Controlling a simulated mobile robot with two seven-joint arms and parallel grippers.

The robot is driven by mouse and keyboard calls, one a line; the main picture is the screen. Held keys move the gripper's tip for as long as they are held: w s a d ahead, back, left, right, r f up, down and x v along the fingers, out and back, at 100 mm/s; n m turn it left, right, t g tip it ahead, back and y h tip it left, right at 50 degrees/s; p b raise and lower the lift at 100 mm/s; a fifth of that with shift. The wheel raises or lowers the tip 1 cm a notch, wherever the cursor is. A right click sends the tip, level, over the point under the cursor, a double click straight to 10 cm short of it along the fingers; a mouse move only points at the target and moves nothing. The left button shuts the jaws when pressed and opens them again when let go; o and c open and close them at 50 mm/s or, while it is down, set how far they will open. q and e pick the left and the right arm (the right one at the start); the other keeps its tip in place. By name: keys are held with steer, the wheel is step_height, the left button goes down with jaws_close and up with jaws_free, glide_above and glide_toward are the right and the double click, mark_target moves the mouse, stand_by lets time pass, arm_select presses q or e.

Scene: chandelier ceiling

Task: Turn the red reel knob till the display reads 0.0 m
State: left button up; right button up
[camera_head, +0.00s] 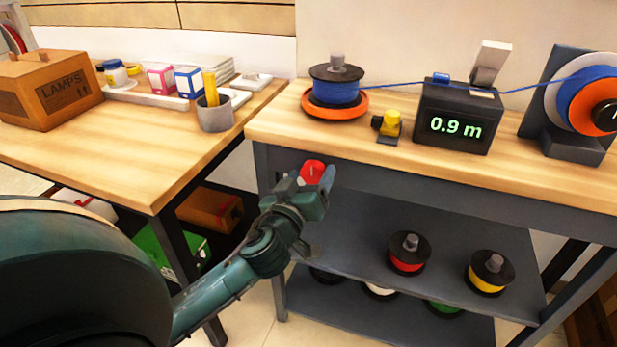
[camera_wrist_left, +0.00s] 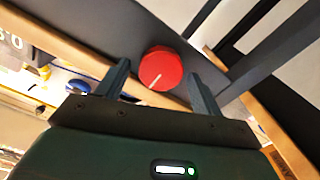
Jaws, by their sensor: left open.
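The red reel knob (camera_head: 313,172) sits on the front edge of the grey workbench, with a white pointer line on its face. It also shows in the left wrist view (camera_wrist_left: 161,68). My left gripper (camera_head: 315,181) is open, its two fingers on either side of the knob in the wrist view (camera_wrist_left: 160,85); I cannot tell whether they touch it. The black display box (camera_head: 455,126) on the bench reads 0.9 m in green. A blue cable (camera_head: 399,84) runs from the blue spool (camera_head: 336,92) on an orange turntable (camera_head: 349,112) through the box. My right gripper is not in view.
A blue and orange reel (camera_head: 584,98) stands at the right, and a small yellow-topped device (camera_head: 390,124) sits on the bench. Lower shelves hold several spools. The left wooden table (camera_head: 150,160) carries a LAMPS box (camera_head: 50,88) and a grey cup (camera_head: 215,115).

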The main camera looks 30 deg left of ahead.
arm_select(q)
steer(key=shift+c, duration=0.2)
steer(key=c, duration=0.9)
steer(key=shift+c, duration=0.2)
